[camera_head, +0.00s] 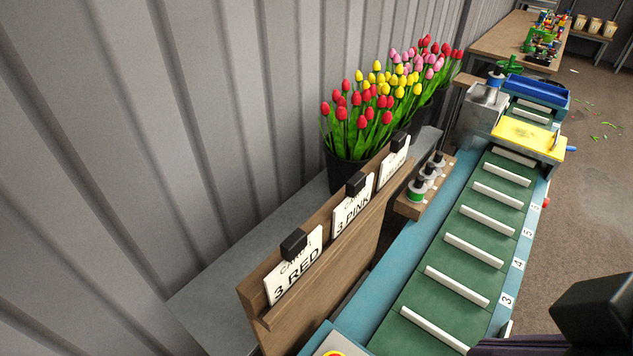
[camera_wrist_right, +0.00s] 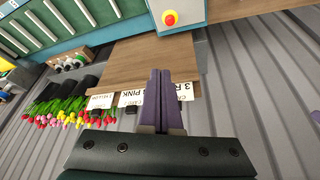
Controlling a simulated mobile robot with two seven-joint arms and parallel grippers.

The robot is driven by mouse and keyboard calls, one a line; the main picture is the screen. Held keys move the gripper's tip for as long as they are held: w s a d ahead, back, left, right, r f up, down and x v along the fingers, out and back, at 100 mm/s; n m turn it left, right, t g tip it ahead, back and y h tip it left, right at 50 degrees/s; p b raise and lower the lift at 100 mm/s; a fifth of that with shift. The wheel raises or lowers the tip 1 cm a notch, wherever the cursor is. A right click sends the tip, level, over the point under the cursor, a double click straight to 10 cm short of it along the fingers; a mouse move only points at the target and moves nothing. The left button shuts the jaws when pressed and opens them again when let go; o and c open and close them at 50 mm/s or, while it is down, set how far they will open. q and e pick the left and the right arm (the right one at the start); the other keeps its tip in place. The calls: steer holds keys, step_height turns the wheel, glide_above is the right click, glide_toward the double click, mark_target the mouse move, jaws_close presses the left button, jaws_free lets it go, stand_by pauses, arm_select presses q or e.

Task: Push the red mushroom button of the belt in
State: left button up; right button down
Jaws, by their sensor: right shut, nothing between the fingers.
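The red mushroom button (camera_wrist_right: 170,18) sits in a yellow ring on a light grey panel (camera_wrist_right: 188,12) at the top of the right wrist view. In the head view only a sliver of the button (camera_head: 334,353) and its yellow ring shows at the bottom edge. My right gripper (camera_wrist_right: 160,74) is shut and empty, its purple fingers together. In the wrist view its tips show below the button, apart from it in the picture; the exact distance is unclear. Dark parts of my right arm show at the lower right of the head view. My left gripper is not in view.
The green belt (camera_head: 470,255) with white slats runs away beside the button. A wooden board (camera_head: 320,285) with order cards stands left of it. Black buckets (camera_head: 345,170) of tulips, a yellow board (camera_head: 527,138) and a blue tray (camera_head: 537,92) are farther back.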

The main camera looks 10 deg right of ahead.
steer(key=w+a+f+n+t+y+b, duration=0.1)
steer(key=w+f+n+y+b, duration=0.1)
steer(key=f+b, duration=1.3)
steer(key=w+f+n+t+y+b, duration=0.1)
steer(key=w+f+b, duration=0.4)
steer(key=f+b, duration=1)
steer(key=shift+a+f+n+t+y, duration=0.35)
steer(key=shift+f+n+y, duration=0.35)
steer(key=shift+f+y, duration=0.15)
steer(key=shift+w+f, duration=0.1)
steer(key=shift+w, duration=0.05)
steer(key=b+x, duration=0.2)
steer(key=x, duration=0.8)
steer(key=shift+f, duration=0.25)
step_height(320, 180, down, 2)
steer(key=shift+f+b, duration=0.25)
steer(key=shift+b, duration=0.05)
steer(key=shift+f, duration=0.5)
